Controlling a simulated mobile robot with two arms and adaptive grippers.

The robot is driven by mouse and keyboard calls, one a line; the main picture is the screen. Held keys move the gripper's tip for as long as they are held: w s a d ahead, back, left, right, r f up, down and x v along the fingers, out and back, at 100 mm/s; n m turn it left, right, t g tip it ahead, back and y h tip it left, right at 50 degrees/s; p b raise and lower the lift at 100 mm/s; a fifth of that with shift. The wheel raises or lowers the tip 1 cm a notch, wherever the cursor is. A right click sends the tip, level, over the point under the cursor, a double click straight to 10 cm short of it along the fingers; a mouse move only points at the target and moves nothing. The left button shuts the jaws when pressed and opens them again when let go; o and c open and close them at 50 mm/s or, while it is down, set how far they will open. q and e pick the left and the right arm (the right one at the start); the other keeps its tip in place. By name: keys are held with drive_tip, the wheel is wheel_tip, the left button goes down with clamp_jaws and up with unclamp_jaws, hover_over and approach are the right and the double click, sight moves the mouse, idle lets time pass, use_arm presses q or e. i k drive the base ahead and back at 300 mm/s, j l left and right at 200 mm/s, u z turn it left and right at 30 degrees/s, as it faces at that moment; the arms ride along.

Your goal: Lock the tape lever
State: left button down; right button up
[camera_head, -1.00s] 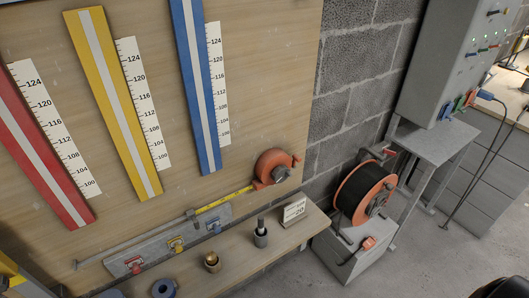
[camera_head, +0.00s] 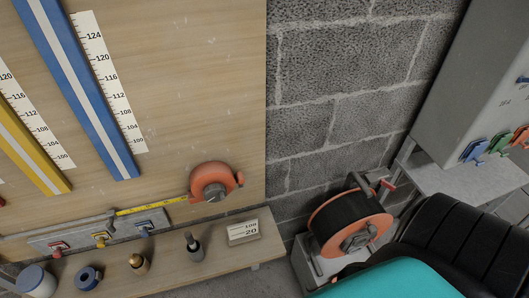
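An orange tape measure (camera_head: 203,177) with a grey centre is mounted low on the wooden board. Its yellow tape (camera_head: 152,207) runs out to the left along a grey rail. A small red-orange piece (camera_head: 240,179) sticks out at the right side of the case; it may be the lever, and I cannot tell whether it is locked. No gripper fingers show in this view. A large black ribbed and teal part of my own arm fills the lower right corner, well apart from the tape measure.
A shelf (camera_head: 215,262) below holds a number card (camera_head: 243,231), small fittings and a blue ring (camera_head: 88,278). An orange cable reel (camera_head: 318,222) stands right of the board. A grey cabinet (camera_head: 465,100) is at the far right. The space before the tape measure looks clear.

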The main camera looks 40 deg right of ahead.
sight(240, 174)
drive_tip(key=k+l, duration=0.1)
drive_tip(key=l, duration=0.4)
drive_tip(key=k+l, duration=0.1)
drive_tip(key=l, duration=0.85)
drive_tip(key=k+l, duration=0.15)
drive_tip(key=l, duration=0.35)
drive_tip(key=u, duration=0.05)
